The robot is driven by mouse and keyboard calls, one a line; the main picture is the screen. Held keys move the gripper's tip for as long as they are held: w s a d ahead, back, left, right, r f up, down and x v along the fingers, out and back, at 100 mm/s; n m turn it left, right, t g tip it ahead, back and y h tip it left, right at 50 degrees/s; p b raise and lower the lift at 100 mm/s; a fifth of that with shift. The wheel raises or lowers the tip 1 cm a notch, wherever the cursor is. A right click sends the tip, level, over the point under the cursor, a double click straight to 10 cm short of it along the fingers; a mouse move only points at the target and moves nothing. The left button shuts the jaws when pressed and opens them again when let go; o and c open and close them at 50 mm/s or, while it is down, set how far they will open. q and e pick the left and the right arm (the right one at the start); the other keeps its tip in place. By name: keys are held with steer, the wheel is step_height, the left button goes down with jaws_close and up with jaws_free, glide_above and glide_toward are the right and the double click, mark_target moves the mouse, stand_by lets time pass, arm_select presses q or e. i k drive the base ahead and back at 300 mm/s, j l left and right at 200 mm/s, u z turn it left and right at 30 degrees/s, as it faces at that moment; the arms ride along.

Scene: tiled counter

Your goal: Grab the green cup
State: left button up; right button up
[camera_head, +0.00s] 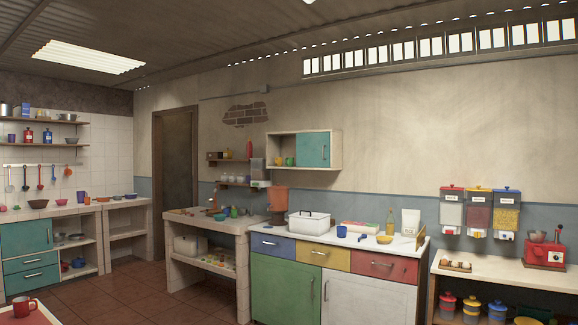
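A small green cup (290,161) stands in the open left half of the wall cabinet, beside a small yellow-orange one (279,160). Another small green item (234,212) is on the tiled counter (200,216) among other small pieces; it is too small to tell whether it is a cup. Neither of my grippers is in view, and nothing is being held in this view.
The wall cabinet (335,150) has a teal door on its right. The tiled floor (130,290) is open.

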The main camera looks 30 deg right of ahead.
mark_target(290, 161)
steer(key=i+l+z, duration=0.3)
steer(key=l+z, duration=0.15)
steer(key=l, duration=0.2)
steer(key=i+l+z, duration=0.45)
steer(key=l, duration=0.15)
steer(key=i+l+z, duration=0.4)
steer(key=i+l, duration=0.15)
steer(key=i, duration=0.25)
steer(key=i+l+u, duration=0.1)
steer(key=i, duration=0.3)
steer(key=i+l+u, duration=0.1)
steer(key=i+l, duration=0.15)
steer(key=i+j+u, duration=0.15)
steer(key=i+u, duration=0.2)
steer(key=i, duration=0.15)
steer(key=i+u, duration=0.35)
steer(key=i, duration=0.15)
steer(key=i+l+u, duration=0.15)
steer(key=i+u, duration=0.2)
steer(key=i, duration=0.15)
